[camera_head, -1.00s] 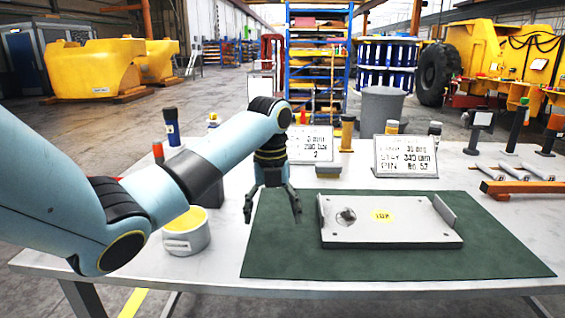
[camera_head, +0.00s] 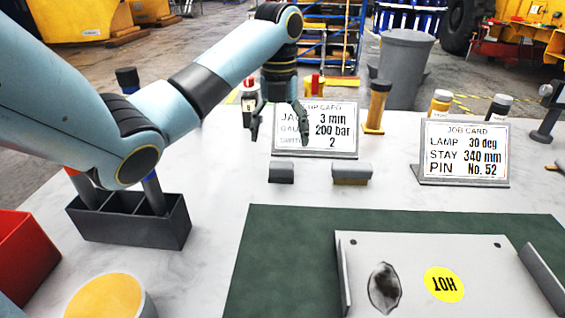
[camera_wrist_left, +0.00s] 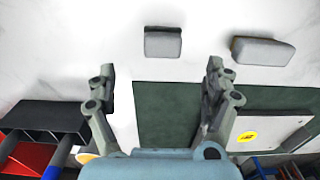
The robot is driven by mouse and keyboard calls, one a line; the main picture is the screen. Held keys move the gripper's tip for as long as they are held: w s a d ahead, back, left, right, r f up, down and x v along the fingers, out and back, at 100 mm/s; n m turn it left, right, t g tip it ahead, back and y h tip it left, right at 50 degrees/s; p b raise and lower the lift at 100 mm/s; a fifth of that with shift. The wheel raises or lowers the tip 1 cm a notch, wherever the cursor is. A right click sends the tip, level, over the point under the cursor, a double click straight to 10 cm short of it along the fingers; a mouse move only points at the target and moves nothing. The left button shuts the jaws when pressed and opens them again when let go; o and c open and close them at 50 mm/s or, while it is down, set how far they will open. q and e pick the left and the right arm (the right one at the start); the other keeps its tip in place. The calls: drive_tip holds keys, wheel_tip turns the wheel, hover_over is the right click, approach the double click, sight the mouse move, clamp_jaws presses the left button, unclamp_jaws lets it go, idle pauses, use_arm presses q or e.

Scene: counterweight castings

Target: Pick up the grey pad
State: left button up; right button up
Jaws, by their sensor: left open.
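A small plain grey pad (camera_head: 281,172) lies on the white table behind the green mat, in front of the left job card. A second small grey block with a tan underside (camera_head: 352,174) lies to its right. My left gripper (camera_head: 279,125) is open and empty, its fingers hanging above the table and overlapping the left card in the head view. In the left wrist view the plain pad (camera_wrist_left: 163,43) shows beyond the gap between the open fingers (camera_wrist_left: 160,72), apart from them. The other block (camera_wrist_left: 262,51) is to the right. My right gripper is not in view.
A metal plate with a HOT label (camera_head: 470,260) lies on the green mat (camera_head: 290,240). Job cards (camera_head: 463,150) stand behind. A dark divided holder (camera_head: 135,222), a red bin (camera_head: 22,255) and a yellow-topped round container (camera_head: 105,298) are at left. White table is bare around the pads.

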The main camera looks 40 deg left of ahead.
sight(281, 164)
use_arm(q)
wheel_tip(281, 164, down, 4)
drive_tip(key=shift+s+d+r, duration=0.1)
drive_tip(key=shift+r, duration=0.05)
wheel_tip(281, 164, down, 6)
drive_tip(key=shift+d+r, duration=0.1)
drive_tip(key=shift+r, duration=0.1)
drive_tip(key=c, duration=1.3)
